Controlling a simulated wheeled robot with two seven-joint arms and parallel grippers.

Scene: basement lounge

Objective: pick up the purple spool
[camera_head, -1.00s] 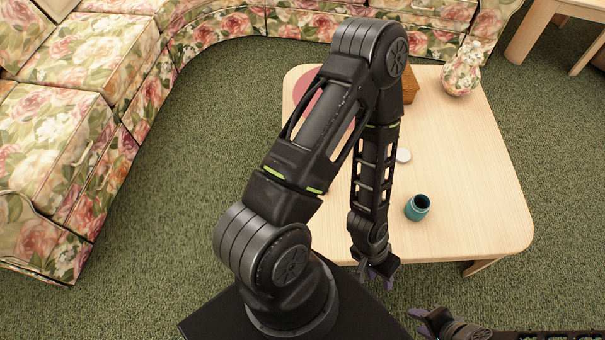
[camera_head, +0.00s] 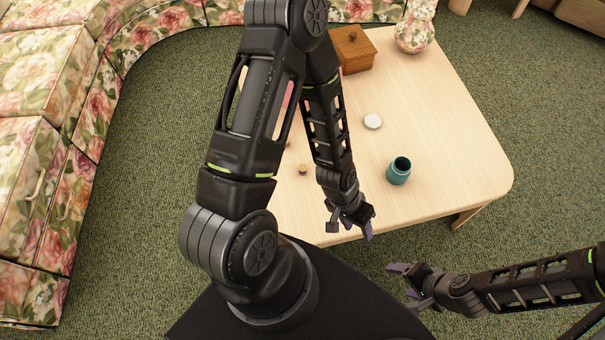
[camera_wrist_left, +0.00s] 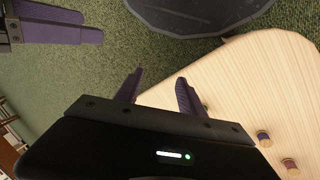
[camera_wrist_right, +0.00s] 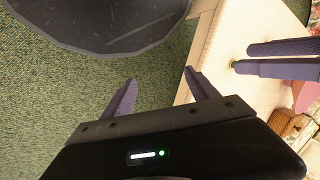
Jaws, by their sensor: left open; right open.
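Two small spools with pale wooden ends stand on the table. In the left wrist view, one spool (camera_wrist_left: 263,138) has a dark bluish-purple side; the other spool (camera_wrist_left: 290,163) is also dark-sided. I cannot tell for sure which is the purple one. In the head view one small spool (camera_head: 303,169) shows left of my left forearm; another (camera_head: 289,143) is partly hidden by that arm. My left gripper (camera_head: 350,228) is open and empty over the table's near edge, right of and nearer than the spools. My right gripper (camera_head: 402,282) is open and empty off the table's near side.
On the wooden table (camera_head: 450,150) are a teal jar (camera_head: 399,171), a white round lid (camera_head: 373,121), a wooden box (camera_head: 354,50) and a floral vase (camera_head: 415,27). A floral sofa (camera_head: 50,180) curves behind and left. The table's right side is clear.

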